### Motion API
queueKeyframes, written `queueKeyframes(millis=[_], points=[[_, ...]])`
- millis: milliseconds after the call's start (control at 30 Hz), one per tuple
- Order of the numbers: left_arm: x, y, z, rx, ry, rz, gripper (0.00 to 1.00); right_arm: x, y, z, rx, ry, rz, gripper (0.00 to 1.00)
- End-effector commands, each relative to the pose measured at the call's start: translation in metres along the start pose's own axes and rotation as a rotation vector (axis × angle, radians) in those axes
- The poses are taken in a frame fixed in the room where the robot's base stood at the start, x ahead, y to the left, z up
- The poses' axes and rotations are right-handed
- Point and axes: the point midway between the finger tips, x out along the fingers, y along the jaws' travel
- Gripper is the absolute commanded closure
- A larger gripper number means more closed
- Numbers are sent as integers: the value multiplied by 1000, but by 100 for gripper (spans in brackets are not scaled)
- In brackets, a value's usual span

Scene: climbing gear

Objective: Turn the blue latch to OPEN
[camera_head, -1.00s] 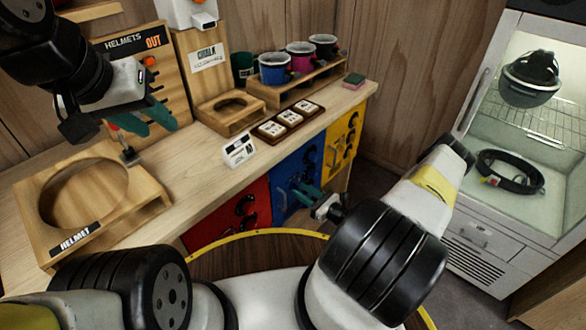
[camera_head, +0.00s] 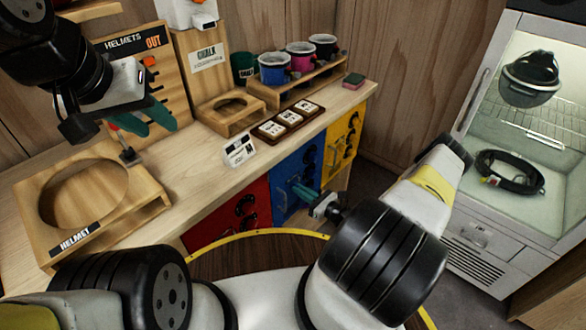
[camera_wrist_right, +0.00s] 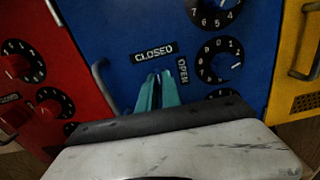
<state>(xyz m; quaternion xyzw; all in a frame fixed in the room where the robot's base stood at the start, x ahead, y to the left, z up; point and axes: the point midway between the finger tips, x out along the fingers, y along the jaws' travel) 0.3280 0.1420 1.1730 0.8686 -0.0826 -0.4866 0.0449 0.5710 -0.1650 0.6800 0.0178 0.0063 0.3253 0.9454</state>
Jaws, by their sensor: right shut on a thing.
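The blue door (camera_head: 284,205) is on the cabinet front between a red and a yellow door. In the right wrist view the blue door (camera_wrist_right: 120,25) carries a CLOSED label (camera_wrist_right: 152,52) and an OPEN label (camera_wrist_right: 182,70) to its right. My right gripper (camera_head: 300,190) is at this door. In its wrist view its teal fingers (camera_wrist_right: 158,90) are close together just below the CLOSED label and left of OPEN. They are shut on the latch, which they hide. My left gripper (camera_head: 148,122) is open and empty above the counter.
Numbered dials (camera_wrist_right: 220,60) sit right of the fingers, and a grey handle (camera_wrist_right: 102,82) is to their left. The red door (camera_head: 230,215) and yellow door (camera_head: 342,140) flank the blue one. A wooden helmet stand (camera_head: 150,205) is on the counter. A glass-front cabinet (camera_head: 470,225) stands at the right.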

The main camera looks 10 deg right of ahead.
Motion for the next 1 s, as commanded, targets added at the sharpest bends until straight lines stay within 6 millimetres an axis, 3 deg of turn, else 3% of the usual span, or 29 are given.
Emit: queueKeyframes(millis=[267,1000], points=[[0,0,0,0,0,0,64,0,-1,0,163,0,-2,100],[0,0,0,0,0,0,64,0,-4,-2,859,-1,-2,100]])
